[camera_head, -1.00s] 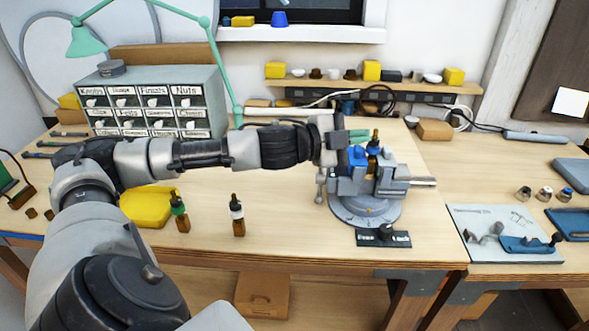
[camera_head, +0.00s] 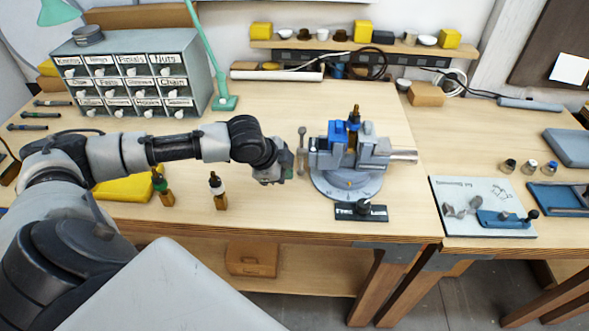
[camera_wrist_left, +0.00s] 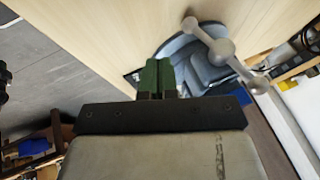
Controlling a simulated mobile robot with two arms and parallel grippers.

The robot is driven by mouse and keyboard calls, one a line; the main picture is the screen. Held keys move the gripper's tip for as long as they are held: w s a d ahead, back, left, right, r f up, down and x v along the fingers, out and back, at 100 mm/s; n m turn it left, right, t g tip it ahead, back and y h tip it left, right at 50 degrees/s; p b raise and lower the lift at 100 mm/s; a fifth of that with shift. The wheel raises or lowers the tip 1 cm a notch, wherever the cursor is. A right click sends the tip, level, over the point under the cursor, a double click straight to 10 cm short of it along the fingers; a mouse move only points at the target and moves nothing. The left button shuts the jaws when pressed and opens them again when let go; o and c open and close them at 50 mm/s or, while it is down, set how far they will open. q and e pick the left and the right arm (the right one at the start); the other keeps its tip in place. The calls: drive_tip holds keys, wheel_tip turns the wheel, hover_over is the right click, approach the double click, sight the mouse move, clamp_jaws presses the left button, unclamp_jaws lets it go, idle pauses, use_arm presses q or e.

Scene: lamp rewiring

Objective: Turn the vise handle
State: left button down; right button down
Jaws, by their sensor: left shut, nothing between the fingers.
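The grey vise (camera_head: 376,155) stands on a round base on the bench, with blue jaw pieces (camera_head: 336,133) around a dark dropper bottle (camera_head: 354,118). Its handle (camera_head: 301,151) is a grey bar with knobbed ends, standing about upright at the vise's left side. My left gripper (camera_head: 286,172) is just left of the handle, near its lower end; its fingers are mostly hidden in the head view. In the left wrist view the green fingers (camera_wrist_left: 160,78) are shut and empty, with the handle (camera_wrist_left: 224,50) apart from them to the upper right.
A black labelled block (camera_head: 361,211) lies in front of the vise. Two dropper bottles (camera_head: 218,192) and a yellow item (camera_head: 125,188) are near my left arm. A drawer cabinet (camera_head: 130,75) stands at the back left. The bench behind the vise is mostly clear.

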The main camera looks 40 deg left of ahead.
sight(298, 174)
use_arm(q)
drive_tip(key=x, duration=0.4)
drive_tip(key=shift+r+p, duration=0.1)
drive_tip(key=shift+p, duration=0.2)
drive_tip(key=shift+w+a+f+p, duration=0.15)
drive_tip(key=shift+w+a+f, duration=0.1)
drive_tip(key=shift+w, duration=0.3)
drive_tip(key=shift+w+a+f+p, duration=0.1)
drive_tip(key=shift+w+f+p, duration=0.1)
drive_tip(key=shift+w, duration=0.3)
drive_tip(key=shift+w+a+f, duration=0.25)
drive_tip(key=shift+w+f, duration=0.2)
drive_tip(key=shift+w, duration=0.2)
drive_tip(key=shift+f, duration=0.15)
drive_tip(key=shift+w+a+f+t+y, duration=0.15)
drive_tip(key=shift+t+y, duration=0.15)
drive_tip(key=shift+t, duration=0.3)
drive_tip(key=shift+w+p, duration=0.15)
drive_tip(key=shift+p, duration=0.2)
drive_tip(key=shift+w+a+f, duration=0.1)
drive_tip(key=shift+w+f, duration=0.05)
drive_tip(key=shift+f, duration=0.05)
